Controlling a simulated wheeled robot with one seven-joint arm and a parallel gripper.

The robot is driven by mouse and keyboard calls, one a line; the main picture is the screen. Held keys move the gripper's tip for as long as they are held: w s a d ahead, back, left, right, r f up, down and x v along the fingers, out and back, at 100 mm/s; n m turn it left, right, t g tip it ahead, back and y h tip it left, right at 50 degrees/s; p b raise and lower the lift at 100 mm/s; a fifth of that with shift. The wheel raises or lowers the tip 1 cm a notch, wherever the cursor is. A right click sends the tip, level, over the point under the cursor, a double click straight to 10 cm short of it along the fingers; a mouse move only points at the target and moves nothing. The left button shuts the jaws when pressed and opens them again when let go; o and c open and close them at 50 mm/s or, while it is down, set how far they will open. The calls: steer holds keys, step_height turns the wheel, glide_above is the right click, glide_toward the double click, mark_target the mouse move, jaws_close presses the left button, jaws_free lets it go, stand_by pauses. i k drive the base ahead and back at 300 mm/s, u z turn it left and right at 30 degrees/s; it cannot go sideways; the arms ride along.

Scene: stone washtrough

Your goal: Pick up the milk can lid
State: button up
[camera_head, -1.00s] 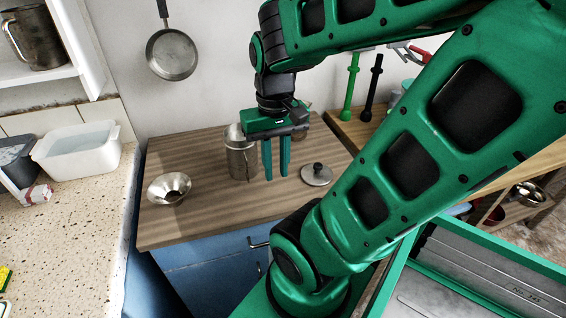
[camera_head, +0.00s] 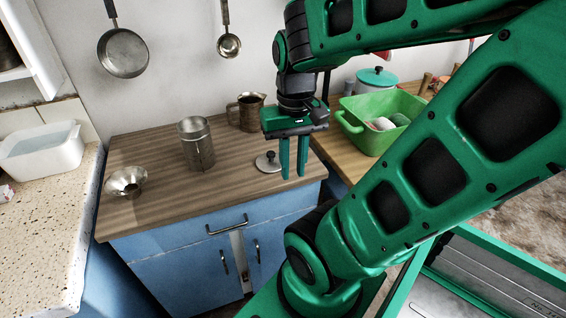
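The milk can lid (camera_head: 264,164), a small flat grey metal disc with a dark knob, lies on the wooden counter top near its right end. The metal can (camera_head: 203,151) stands upright to the left of the lid, apart from it. My gripper (camera_head: 294,177) points down just to the right of the lid in the picture. Its two green fingers are apart with nothing between them. The fingers appear nearer to the camera than the lid; I cannot tell their exact height above the counter.
A metal funnel-like bowl (camera_head: 126,183) sits at the counter's left, and a brown mug (camera_head: 239,112) stands behind the lid. A green basin (camera_head: 356,134) with dishes stands on the wooden surface at right. Pans hang on the wall. The counter's front middle is clear.

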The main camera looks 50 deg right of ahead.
mark_target(268, 162)
steer(key=z, duration=1.9)
steer(key=k, duration=0.7)
steer(key=u, duration=0.8)
steer(key=i, duration=1)
